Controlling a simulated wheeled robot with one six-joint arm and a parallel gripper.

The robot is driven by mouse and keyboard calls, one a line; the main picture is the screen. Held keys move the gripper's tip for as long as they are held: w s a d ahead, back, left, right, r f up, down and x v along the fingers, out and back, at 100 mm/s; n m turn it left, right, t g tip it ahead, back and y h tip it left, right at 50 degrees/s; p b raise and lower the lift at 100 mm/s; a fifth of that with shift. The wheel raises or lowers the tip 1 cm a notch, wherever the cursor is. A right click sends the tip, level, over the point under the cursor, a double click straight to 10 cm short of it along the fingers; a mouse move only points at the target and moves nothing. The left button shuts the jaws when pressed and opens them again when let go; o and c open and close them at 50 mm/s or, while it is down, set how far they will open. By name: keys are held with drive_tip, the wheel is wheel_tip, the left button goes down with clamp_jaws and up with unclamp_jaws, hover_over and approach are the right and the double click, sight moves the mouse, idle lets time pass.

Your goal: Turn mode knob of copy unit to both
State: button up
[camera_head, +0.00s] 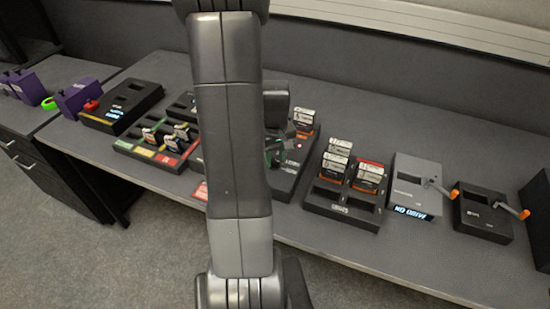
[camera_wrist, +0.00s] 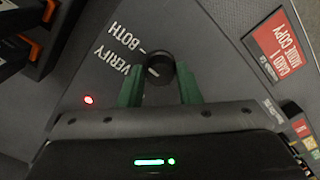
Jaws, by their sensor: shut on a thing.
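The copy unit (camera_head: 287,180) stands on the table, partly hidden behind my arm in the head view. In the wrist view its dark grey top (camera_wrist: 215,65) carries the white labels VERIFY (camera_wrist: 117,80) and BOTH (camera_wrist: 119,38). The black round mode knob (camera_wrist: 156,69) sits beside these labels, with a short light mark on its face. Which label the mark points at is hard to tell. The green fingers of my gripper (camera_wrist: 158,86) are on both sides of the knob and shut on it. A red light (camera_wrist: 88,100) glows on the unit.
In the head view, a black tray of cards (camera_head: 345,195), a grey box (camera_head: 415,185) and a black box (camera_head: 482,212) stand to the right. A slotted tray with coloured labels (camera_head: 160,140) stands left.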

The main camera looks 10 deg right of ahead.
sight(275, 160)
drive_tip(key=shift+m, duration=0.3)
drive_tip(key=o, duration=1)
drive_tip(key=shift+r, duration=0.1)
wheel_tip(275, 160, up, 14)
drive_tip(key=shift+f, duration=0.15)
